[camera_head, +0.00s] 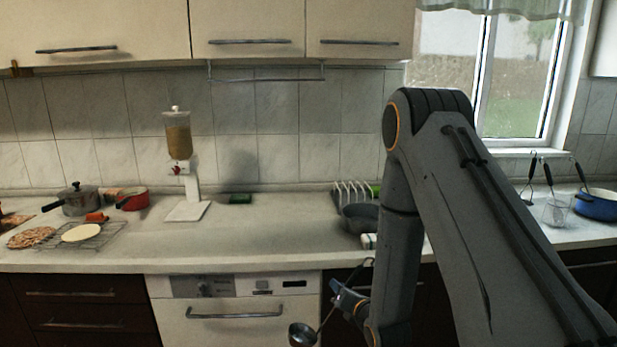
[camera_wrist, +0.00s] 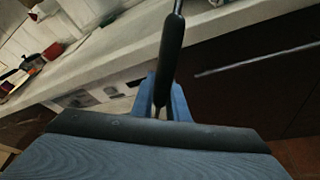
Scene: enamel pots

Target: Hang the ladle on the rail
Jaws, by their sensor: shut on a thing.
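The ladle (camera_head: 303,334) has a round metal bowl and a dark handle with a hook at its top. It hangs tilted in front of the counter, bowl low and to the left. My gripper (camera_head: 345,299) is shut on its handle. In the wrist view the dark handle (camera_wrist: 170,60) runs up between the blue fingers of my gripper (camera_wrist: 162,98); the bowl is out of that view. The rail (camera_head: 268,80) is a thin bar under the wall cabinets, in front of the tiles, with nothing hanging on it. It is well above and behind my gripper.
On the counter (camera_head: 270,235) stand a dispenser (camera_head: 178,140), a grey pot (camera_head: 78,199), a red pan (camera_head: 133,199), a cooling rack (camera_head: 105,233) and a dark bowl (camera_head: 358,217). A blue pot (camera_head: 597,206) is at the right. The counter below the rail is mostly clear.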

